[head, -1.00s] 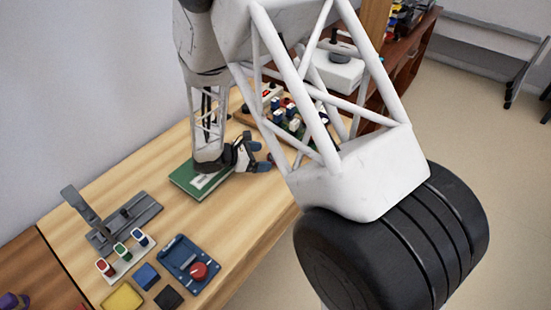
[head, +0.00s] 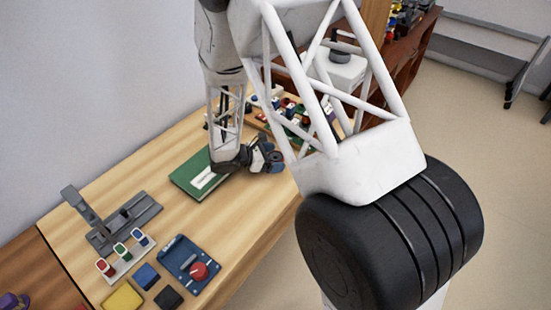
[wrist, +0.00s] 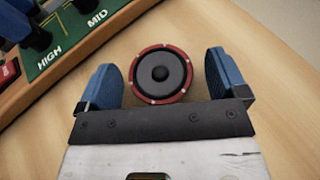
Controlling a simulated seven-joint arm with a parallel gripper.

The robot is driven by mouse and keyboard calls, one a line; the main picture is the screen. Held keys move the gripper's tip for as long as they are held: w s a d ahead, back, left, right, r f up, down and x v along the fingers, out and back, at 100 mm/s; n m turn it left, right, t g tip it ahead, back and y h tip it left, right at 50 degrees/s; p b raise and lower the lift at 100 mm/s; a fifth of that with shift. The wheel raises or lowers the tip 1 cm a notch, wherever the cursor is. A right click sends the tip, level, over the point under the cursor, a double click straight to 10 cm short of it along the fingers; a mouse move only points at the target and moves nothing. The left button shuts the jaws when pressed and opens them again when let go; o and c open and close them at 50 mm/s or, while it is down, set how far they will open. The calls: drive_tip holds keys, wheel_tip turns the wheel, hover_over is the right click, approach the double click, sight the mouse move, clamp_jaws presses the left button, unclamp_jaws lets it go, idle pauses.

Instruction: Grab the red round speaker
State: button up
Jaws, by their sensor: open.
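The red round speaker (wrist: 161,74) shows in the wrist view as a red ring around a dark cone with a black centre. It lies on the wooden table between the two blue fingers of my gripper (wrist: 162,64). The fingers are open, with a gap visible between the speaker and each finger. In the head view my gripper (head: 271,158) is low over the table near its right edge, just right of the green book. There I cannot clearly tell the speaker apart from the fingers.
A green board (wrist: 70,30) labelled HIGH and MID, with dark knobs, is close at upper left in the wrist view. The green book (head: 184,180) lies beside my wrist. A blue panel with a red knob (head: 198,271) and several coloured blocks stand nearer. Bare table lies between.

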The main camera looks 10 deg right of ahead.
sight(273, 157)
idle(0.4)
drive_tip(key=c, duration=1.1)
drive_tip(key=shift+r, duration=0.15)
drive_tip(key=shift+r, duration=1.7)
drive_tip(key=s, duration=0.5)
drive_tip(key=s+d+r, duration=0.1)
drive_tip(key=s, duration=0.4)
drive_tip(key=s+d, duration=0.1)
drive_tip(key=s, duration=0.4)
drive_tip(key=shift+s+r, duration=0.15)
drive_tip(key=shift+s, duration=0.25)
